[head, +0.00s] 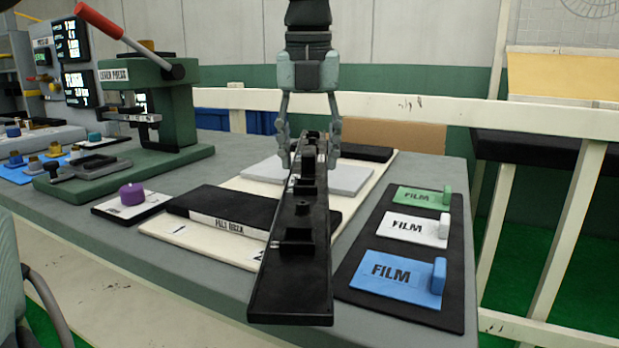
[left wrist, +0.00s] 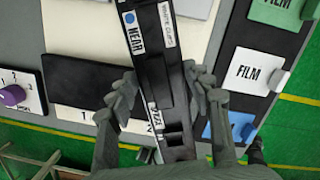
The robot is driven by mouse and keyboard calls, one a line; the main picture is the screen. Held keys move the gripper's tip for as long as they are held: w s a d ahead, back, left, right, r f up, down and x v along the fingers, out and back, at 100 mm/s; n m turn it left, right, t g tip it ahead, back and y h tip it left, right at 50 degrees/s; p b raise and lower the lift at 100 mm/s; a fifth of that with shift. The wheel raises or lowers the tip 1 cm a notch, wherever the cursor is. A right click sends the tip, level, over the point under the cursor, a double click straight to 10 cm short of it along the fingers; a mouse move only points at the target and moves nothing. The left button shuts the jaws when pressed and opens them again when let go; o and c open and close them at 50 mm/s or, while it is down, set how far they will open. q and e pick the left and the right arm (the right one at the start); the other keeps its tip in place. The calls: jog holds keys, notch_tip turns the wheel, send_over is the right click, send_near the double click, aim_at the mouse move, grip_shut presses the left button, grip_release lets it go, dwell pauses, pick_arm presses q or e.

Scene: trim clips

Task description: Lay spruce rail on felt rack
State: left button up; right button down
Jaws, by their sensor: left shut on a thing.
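A long black rail (head: 290,285) with several raised blocks along its top is in the head view. I take it to be the spruce rail, but its name label is not legible. My left gripper (head: 308,155) is shut on it near its far end. The rail slants toward the front, seemingly above the board. In the left wrist view the rail (left wrist: 150,60) lies between my fingers (left wrist: 160,92) and bears "NEAR" and "WHITE CLIPS" labels. A low black block (head: 225,208), its label seemingly starting "FELT", sits left of the rail and is partly hidden by it. My right gripper is not in view.
A cream board (head: 185,235) and pale grey plate (head: 350,180) lie beneath. A black mat (head: 385,270) with green, white and blue FILM cards is right. A purple knob (head: 132,194) and green lever press (head: 165,115) are left. A cream railing (head: 430,110) runs behind.

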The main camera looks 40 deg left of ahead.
aim_at(309, 175)
pick_arm(q)
jog(key=shift+f, duration=2)
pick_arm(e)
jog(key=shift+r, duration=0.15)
pick_arm(q)
jog(key=shift+f, duration=0.15)
jog(key=o, duration=1.4)
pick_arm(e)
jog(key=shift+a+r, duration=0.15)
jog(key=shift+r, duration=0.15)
